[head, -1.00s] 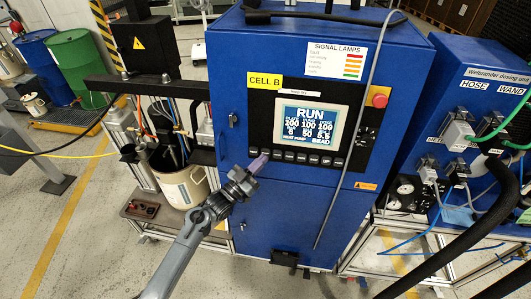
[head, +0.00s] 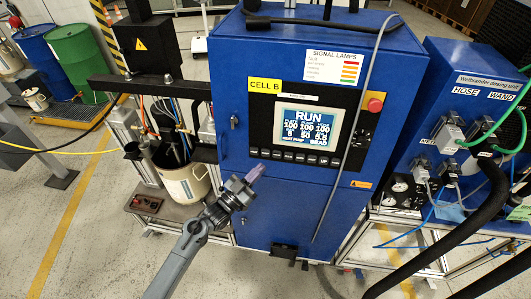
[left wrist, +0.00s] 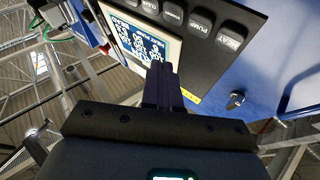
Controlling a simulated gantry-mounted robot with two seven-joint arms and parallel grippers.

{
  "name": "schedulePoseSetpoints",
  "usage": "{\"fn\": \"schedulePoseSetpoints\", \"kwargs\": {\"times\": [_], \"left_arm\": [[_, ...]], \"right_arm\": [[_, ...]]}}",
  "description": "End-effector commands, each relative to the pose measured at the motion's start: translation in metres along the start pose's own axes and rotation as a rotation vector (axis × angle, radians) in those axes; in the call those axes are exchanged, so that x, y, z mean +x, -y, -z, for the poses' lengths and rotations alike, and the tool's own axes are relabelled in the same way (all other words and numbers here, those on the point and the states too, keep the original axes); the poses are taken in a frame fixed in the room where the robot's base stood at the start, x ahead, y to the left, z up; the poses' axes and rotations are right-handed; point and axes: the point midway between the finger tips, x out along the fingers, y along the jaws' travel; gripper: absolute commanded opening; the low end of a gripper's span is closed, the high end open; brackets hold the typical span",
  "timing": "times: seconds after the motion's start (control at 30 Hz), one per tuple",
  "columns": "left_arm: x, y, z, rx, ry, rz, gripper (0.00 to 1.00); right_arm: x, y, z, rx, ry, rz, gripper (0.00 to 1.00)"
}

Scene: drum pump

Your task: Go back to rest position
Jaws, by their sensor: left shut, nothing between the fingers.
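My left gripper (head: 256,173) is shut and empty. In the head view it stands in front of the blue cabinet (head: 290,215), just below the left end of the button row (head: 296,156). A gap between its fingertips and the cabinet cannot be judged from this view. The screen (head: 308,125) above it reads RUN. In the left wrist view the closed fingers (left wrist: 162,85) point up toward the screen (left wrist: 145,38), with the HEAT and PUMP buttons (left wrist: 215,30) to their right. My right gripper is not in view.
A white bucket (head: 183,182) stands left of the cabinet. The dosing unit (head: 480,90) with green and blue hoses is at the right, and a thick black hose (head: 450,240) crosses the lower right. The floor at the lower left is open.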

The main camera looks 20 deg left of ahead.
Motion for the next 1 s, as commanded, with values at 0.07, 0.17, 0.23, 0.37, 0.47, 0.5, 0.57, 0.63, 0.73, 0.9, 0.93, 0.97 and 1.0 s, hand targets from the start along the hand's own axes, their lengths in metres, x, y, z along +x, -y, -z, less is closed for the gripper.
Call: {"fn": "schedulePoseSetpoints", "kwargs": {"times": [0.07, 0.17, 0.23, 0.37, 0.47, 0.5, 0.57, 0.63, 0.73, 0.9, 0.93, 0.97, 1.0], "left_arm": [[0.0, 0.0, 0.0, 0.0, 0.0, 0.0, 0.0], [0.0, 0.0, 0.0, 0.0, 0.0, 0.0, 0.0], [0.0, 0.0, 0.0, 0.0, 0.0, 0.0, 0.0], [-0.001, 0.0, -0.001, -0.001, 0.001, 0.0, 0.0], [-0.007, -0.003, -0.007, -0.007, 0.014, 0.001, 0.0], [-0.013, -0.005, -0.013, -0.012, 0.025, 0.001, 0.0], [-0.025, -0.011, -0.024, -0.023, 0.048, 0.003, 0.0], [-0.044, -0.02, -0.041, -0.041, 0.082, 0.004, 0.0], [-0.082, -0.043, -0.064, -0.073, 0.135, -0.001, 0.0], [-0.141, -0.091, -0.067, -0.092, 0.235, -0.001, 0.0], [-0.15, -0.099, -0.067, -0.091, 0.272, 0.003, 0.0], [-0.159, -0.106, -0.066, -0.089, 0.317, 0.006, 0.0], [-0.171, -0.115, -0.065, -0.085, 0.383, 0.014, 0.0]], "right_arm": [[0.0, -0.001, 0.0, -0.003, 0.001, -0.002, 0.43], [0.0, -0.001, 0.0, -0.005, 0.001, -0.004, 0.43], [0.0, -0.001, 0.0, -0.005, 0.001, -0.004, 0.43], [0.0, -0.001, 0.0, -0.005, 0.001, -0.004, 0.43], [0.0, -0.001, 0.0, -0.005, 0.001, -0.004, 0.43], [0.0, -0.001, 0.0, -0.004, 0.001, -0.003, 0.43], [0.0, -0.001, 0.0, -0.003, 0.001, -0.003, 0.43], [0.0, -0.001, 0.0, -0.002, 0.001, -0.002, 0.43], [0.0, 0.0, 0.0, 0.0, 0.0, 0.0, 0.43], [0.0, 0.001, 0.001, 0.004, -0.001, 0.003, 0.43], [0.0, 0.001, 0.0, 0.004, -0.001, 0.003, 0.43], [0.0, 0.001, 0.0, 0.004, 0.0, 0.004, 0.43], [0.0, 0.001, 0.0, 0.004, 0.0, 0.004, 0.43]]}}
